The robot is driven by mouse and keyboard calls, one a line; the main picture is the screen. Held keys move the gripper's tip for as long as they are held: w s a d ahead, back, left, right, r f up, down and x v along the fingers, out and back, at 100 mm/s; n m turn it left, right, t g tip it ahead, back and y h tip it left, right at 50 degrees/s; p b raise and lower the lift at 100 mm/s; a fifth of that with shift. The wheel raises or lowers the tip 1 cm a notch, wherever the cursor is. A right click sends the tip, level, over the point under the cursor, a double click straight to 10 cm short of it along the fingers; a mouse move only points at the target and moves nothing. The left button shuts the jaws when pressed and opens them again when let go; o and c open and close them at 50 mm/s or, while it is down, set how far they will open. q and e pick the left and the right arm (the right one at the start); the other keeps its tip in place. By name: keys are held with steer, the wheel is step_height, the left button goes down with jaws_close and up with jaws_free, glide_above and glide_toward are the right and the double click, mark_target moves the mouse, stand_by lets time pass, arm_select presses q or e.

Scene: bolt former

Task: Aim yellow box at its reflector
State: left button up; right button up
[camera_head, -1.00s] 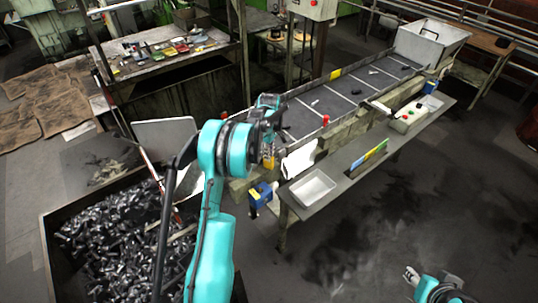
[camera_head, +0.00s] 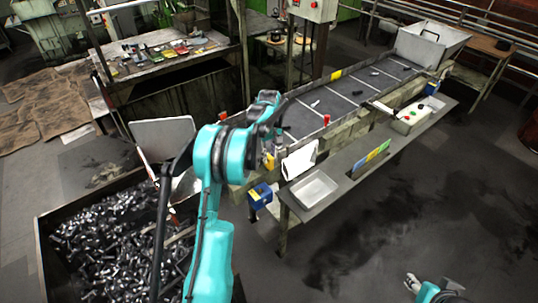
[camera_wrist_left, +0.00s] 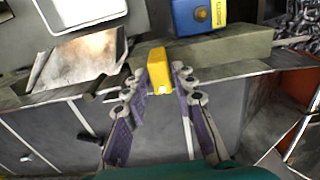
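The yellow box (camera_wrist_left: 160,72) is between the fingertips of my left gripper (camera_wrist_left: 164,75) in the left wrist view. The fingers close in on its two sides and appear to touch them. In the head view the yellow box (camera_head: 269,160) shows small below my left wrist, beside the conveyor's near end, and my left fingers are mostly hidden. Small red parts stand on the conveyor edges, one (camera_head: 326,120) on the near side and one (camera_head: 223,115) at the end; I cannot tell which is the reflector. My right gripper (camera_head: 412,282) is low at right, away from the conveyor, too small to read.
A blue box (camera_head: 260,196) is just below the yellow box, also in the wrist view (camera_wrist_left: 200,15). A white tray (camera_head: 314,189) lies on the side shelf. The conveyor (camera_head: 345,95) runs back right. A bin of bolts (camera_head: 110,240) stands left. The floor at right is clear.

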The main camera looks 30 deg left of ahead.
mark_target(269, 156)
arm_select(q)
step_height(269, 156, up, 12)
stand_by(0.7)
stand_by(0.4)
steer(key=s+d+f+m+t+b, duration=0.3)
steer(key=s+d+m+b, duration=0.3)
steer(key=s+d+b, duration=0.55)
steer(key=s+d+f+m+t+b, duration=0.2)
steer(key=s+d+f+m+b, duration=0.1)
steer(key=s+f, duration=0.5)
steer(key=s+d+f+m+t+b, duration=0.2)
steer(key=s+d+f+m+b, duration=0.2)
steer(key=s+d+f, duration=0.3)
steer(key=shift+s+f+b, duration=0.5)
steer(key=shift+s+f, duration=0.05)
steer(key=shift+s, duration=0.65)
